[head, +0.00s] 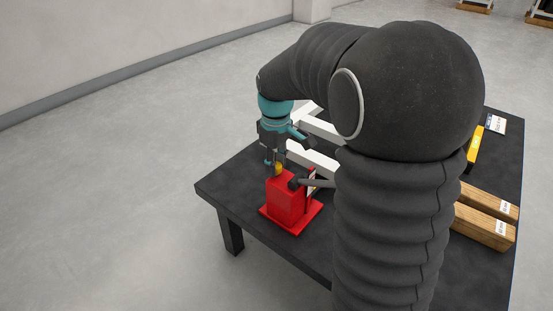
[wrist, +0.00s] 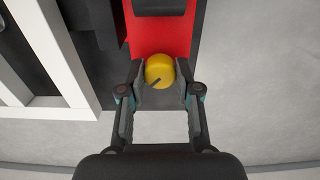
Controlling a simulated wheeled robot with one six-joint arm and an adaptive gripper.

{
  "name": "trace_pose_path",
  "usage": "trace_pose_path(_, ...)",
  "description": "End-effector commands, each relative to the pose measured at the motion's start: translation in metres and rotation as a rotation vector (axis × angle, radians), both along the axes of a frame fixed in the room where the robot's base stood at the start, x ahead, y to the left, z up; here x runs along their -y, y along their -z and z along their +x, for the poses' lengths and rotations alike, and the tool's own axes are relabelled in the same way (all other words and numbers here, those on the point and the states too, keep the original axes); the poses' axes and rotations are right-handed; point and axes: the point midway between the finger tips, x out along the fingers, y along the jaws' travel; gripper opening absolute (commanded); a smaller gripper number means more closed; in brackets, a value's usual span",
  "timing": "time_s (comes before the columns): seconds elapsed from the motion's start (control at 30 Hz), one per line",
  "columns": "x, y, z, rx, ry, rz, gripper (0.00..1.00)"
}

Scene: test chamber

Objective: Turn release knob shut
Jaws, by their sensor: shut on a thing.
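The release knob (wrist: 160,71) is a round yellow knob with a dark line mark on its face. In the wrist view the line runs slanted, from near the centre toward the lower left. The knob is on top of a red box-shaped unit (head: 286,203) at the near left corner of the table; the knob also shows in the head view (head: 278,169). My gripper (wrist: 160,83) points down over it and is shut on the knob, one finger on each side. A dark lever (head: 316,183) sticks out from the red unit to the right.
The dark table (head: 243,200) also bears a white frame (head: 315,160) behind the red unit. Wooden blocks (head: 485,225), a yellow object (head: 475,148) and a white label card (head: 496,124) are at the right. My arm hides the table's middle.

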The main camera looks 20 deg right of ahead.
Motion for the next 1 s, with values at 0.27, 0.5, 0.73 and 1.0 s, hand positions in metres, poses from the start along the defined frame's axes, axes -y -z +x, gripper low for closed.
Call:
trace_pose_path(0.27,0.0000,-0.0025,0.0020,0.007,0.263,0.001,0.00)
trace_pose_path(0.5,-0.0001,-0.0023,0.0022,0.007,0.483,0.002,0.00)
trace_pose_path(0.73,-0.0001,-0.0018,0.0023,0.007,0.656,0.002,0.00)
trace_pose_path(1.0,-0.0001,-0.0014,0.0023,0.008,0.782,0.003,0.00)
